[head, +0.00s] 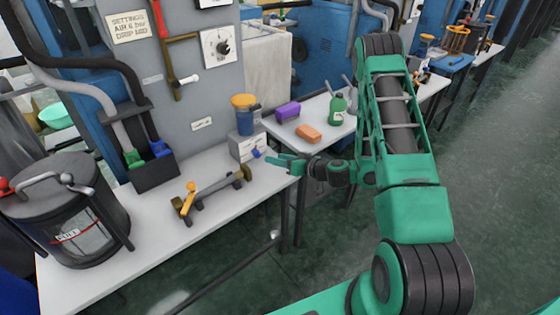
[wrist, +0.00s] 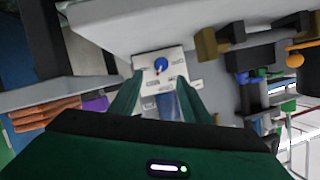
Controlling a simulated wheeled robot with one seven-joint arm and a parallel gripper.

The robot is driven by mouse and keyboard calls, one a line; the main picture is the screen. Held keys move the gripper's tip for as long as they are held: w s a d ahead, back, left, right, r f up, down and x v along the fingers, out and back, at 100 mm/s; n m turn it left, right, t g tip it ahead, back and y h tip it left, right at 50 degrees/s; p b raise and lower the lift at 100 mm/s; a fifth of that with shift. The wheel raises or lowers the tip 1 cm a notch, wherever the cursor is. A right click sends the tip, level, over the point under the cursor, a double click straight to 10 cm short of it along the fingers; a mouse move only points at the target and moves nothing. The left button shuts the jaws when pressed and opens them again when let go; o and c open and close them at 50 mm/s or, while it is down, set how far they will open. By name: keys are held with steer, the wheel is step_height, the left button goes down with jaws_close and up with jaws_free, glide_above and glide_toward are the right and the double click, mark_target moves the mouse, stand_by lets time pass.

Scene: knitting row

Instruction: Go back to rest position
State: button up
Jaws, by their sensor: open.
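My gripper (head: 286,161) is at the end of my green and black arm, over the right end of the near white table (head: 235,195). It points left, toward a small grey box with a blue knob (head: 256,153). In the wrist view the two green fingers of my gripper (wrist: 152,98) stand apart, with nothing seen held between them. The box (wrist: 174,84) with its blue knob shows beyond and between the fingertips. Whether the fingers touch the box cannot be told.
Floor at right is clear.

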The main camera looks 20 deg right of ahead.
steer(key=shift+s+d+r, duration=0.2)
steer(key=shift+s, duration=0.3)
steer(key=s+a+r+n+g, duration=0.35)
steer(key=s+r+g, duration=0.25)
steer(key=s+r, duration=0.2)
steer(key=s+d+r+m+g+h, duration=0.2)
steer(key=s+d+r, duration=0.3)
steer(key=s, duration=0.6)
steer(key=s+d+r+m+g+h, duration=0.2)
steer(key=s+d+r+m, duration=0.3)
steer(key=s, duration=0.6)
steer(key=s+d+r+m+g+h, duration=0.2)
steer(key=s+d+r+m, duration=0.2)
steer(key=s, duration=0.7)
steer(key=shift+d+r+g, duration=0.3)
steer(key=shift+d+r, duration=0.35)
steer(key=shift+d, duration=0.05)
